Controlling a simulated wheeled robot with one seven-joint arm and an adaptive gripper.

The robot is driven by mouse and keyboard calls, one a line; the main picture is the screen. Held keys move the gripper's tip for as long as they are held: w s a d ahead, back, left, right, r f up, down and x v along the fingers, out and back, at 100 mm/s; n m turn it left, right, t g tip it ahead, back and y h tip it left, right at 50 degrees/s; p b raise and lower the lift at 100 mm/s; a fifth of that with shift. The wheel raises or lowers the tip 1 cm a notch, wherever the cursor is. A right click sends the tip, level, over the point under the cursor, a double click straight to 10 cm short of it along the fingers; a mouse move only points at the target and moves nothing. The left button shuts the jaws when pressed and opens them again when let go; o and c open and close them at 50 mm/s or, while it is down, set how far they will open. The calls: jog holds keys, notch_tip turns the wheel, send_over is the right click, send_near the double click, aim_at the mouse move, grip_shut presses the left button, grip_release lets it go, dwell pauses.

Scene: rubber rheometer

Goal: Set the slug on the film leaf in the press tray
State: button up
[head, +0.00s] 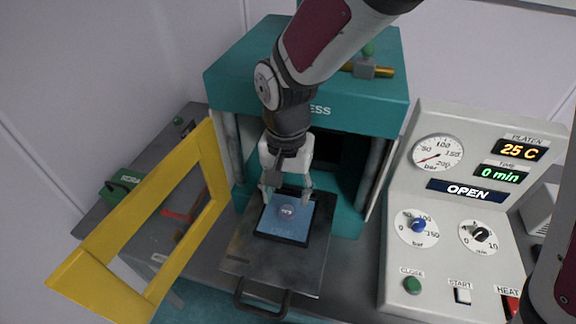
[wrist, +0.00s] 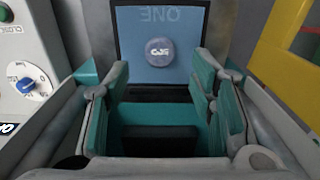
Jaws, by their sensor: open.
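The slug (head: 286,211) is a small grey round puck. It lies on the blue film leaf (head: 272,230), near its middle, and it also shows in the wrist view (wrist: 159,52) with dark marks on its top. The leaf sits in a dark frame on the grey press tray (head: 290,272), which is drawn out in front of the press. My gripper (head: 286,192) is just above the leaf, pointing down, with its fingers apart on either side. In the wrist view its teal pads (wrist: 160,95) are wide apart with nothing between them, and the slug is beyond them.
The teal press (head: 310,105) stands behind the tray. A yellow guard door (head: 140,235) hangs open at the left. A control panel (head: 465,205) stands at the right, with its display reading OPEN. The tray handle (head: 262,308) sticks out in front. A green scrap box (head: 122,184) is far left.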

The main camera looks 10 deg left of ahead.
aim_at(287, 210)
notch_tip(287, 210, up, 7)
jog(key=s+d+r+t, duration=0.25)
jog(key=d+r, duration=0.65)
jog(key=d, duration=0.5)
jog(key=s+d+r+n+t, duration=0.1)
jog(key=s+d+r+t, duration=0.2)
jog(key=s+d, duration=0.4)
jog(key=d, duration=0.3)
jog(key=shift+s+d+n+b, duration=0.2)
jog(key=shift+s+n+b, duration=0.1)
